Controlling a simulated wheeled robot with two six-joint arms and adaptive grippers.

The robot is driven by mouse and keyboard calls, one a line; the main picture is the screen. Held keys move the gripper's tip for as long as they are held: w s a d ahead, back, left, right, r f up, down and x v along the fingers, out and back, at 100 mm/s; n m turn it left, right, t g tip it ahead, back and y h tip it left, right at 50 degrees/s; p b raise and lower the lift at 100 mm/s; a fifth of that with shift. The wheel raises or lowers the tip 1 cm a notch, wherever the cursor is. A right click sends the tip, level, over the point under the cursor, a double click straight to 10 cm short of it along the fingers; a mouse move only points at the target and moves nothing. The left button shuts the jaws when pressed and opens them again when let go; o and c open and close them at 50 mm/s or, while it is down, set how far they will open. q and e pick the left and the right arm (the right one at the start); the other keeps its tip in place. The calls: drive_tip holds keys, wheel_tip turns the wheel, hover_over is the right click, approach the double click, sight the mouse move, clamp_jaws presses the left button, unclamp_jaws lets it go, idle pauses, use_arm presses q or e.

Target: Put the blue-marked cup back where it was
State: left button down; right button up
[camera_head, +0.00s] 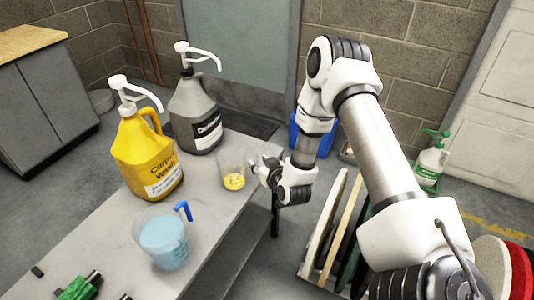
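A small clear cup (232,174) with yellow at its bottom stands upright on the grey table, near its right edge. I see no cup with a clear blue mark. A larger clear jug (163,240) with a blue handle and pale blue contents stands nearer on the table. My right gripper (259,169) is just right of the small cup, with its fingers towards it. I cannot tell whether the fingers touch the cup or how far apart they are. My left gripper is not in view.
A yellow carpet wash bottle (147,158) and a grey pump bottle (195,115) stand behind the jug. A green item (77,289) lies at the table's near left. Upright pads (341,232) stand in a rack on the right. A green-topped bottle (430,163) is beyond.

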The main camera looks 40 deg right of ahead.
drive_tip(key=p+v, duration=0.1)
drive_tip(key=v, duration=1)
drive_tip(key=s+a+f+n+g+y, duration=0.25)
drive_tip(key=s+a+f+g, duration=0.4)
drive_tip(key=a+f, duration=0.4)
drive_tip(key=s+a+f+g, duration=0.1)
drive_tip(key=s+f+g, duration=0.2)
drive_tip(key=s, duration=0.4)
drive_tip(key=s+a+f+g, duration=0.2)
drive_tip(key=s+f+g, duration=0.1)
drive_tip(key=s, duration=0.5)
drive_tip(key=shift+a+f+g, duration=0.3)
drive_tip(key=shift+f+g, duration=0.05)
drive_tip(key=shift+f, duration=0.2)
wheel_tip(320, 180, up, 8)
drive_tip(key=p, duration=0.7)
drive_tip(key=shift+f, duration=0.2)
drive_tip(key=shift+w+y, duration=0.1)
drive_tip(key=shift+y, duration=0.15)
